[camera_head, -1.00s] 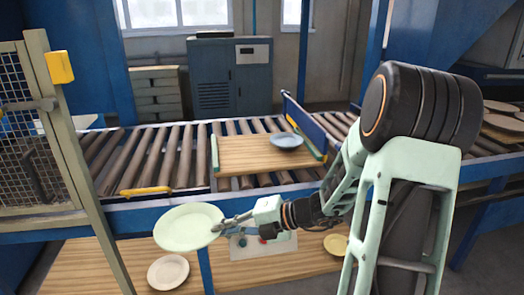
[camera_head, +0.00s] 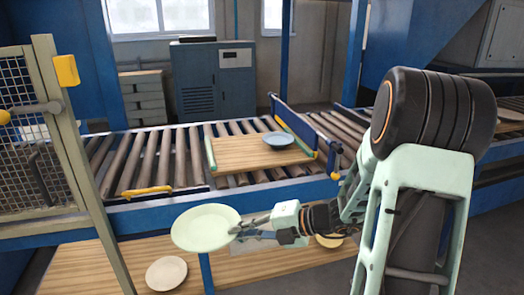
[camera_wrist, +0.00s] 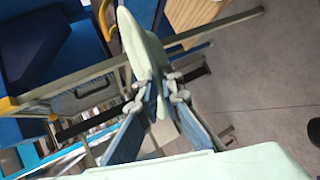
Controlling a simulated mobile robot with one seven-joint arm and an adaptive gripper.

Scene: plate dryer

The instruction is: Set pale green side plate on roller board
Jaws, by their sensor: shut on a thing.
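The pale green side plate (camera_head: 206,228) is held roughly flat in front of the conveyor frame, above the lower wooden shelf. My gripper (camera_head: 238,229) is shut on its right edge. In the wrist view the plate (camera_wrist: 143,50) shows edge-on between my gripper's two fingers (camera_wrist: 158,88). The roller board (camera_head: 240,155) is a wooden board lying on the conveyor rollers, behind and above the plate, to its right. A blue plate (camera_head: 279,140) lies on the board's right part. The held plate is apart from the board.
A blue rail (camera_head: 296,121) stands along the board's right end. A yellow handle (camera_head: 147,191) lies at the conveyor's front edge. A cream plate (camera_head: 166,273) and a partly hidden yellow dish (camera_head: 329,241) are on the lower shelf (camera_head: 225,270). A mesh guard (camera_head: 32,140) stands left. The board's left half is bare.

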